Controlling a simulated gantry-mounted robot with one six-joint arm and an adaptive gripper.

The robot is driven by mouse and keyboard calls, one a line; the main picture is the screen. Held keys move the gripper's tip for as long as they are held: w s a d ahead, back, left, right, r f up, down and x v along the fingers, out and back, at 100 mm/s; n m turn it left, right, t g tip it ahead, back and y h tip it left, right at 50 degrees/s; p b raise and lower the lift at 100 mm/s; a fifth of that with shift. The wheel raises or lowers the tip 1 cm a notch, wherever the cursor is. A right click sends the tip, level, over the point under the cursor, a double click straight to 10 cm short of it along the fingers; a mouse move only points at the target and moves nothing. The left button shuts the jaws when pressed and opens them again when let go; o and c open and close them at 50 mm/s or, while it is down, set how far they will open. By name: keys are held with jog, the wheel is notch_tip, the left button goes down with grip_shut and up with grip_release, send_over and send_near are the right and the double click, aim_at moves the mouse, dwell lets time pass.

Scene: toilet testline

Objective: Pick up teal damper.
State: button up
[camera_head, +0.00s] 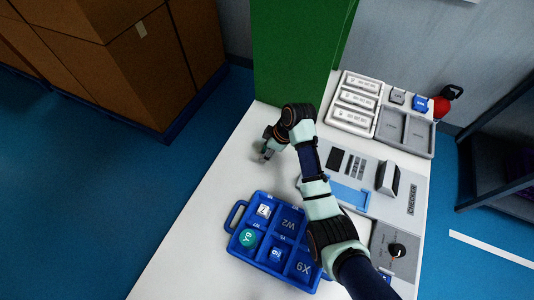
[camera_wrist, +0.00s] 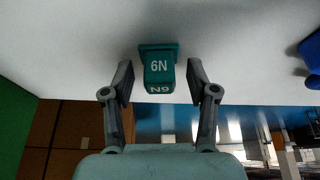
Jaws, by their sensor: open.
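A teal damper (camera_wrist: 160,68) marked 6N sits on the white table top, centred ahead of my gripper in the wrist view. My gripper (camera_wrist: 160,80) is open, with one finger on each side of the damper and a gap at both sides. In the head view my gripper (camera_head: 264,157) is low over the left part of the table, and I cannot make out this damper there. A round teal piece (camera_head: 248,238) lies in the blue tray (camera_head: 238,215).
The blue tray also holds white and blue marked pieces. A grey checker station (camera_head: 411,200) stands at the right, with white and grey trays (camera_head: 404,131) behind it. A green panel (camera_head: 290,50) rises at the back. The table's left edge is near my gripper.

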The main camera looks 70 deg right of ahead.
grip_shut()
jog(key=shift+r, duration=0.15)
notch_tip(320, 180, up, 20)
jog(key=p, duration=0.8)
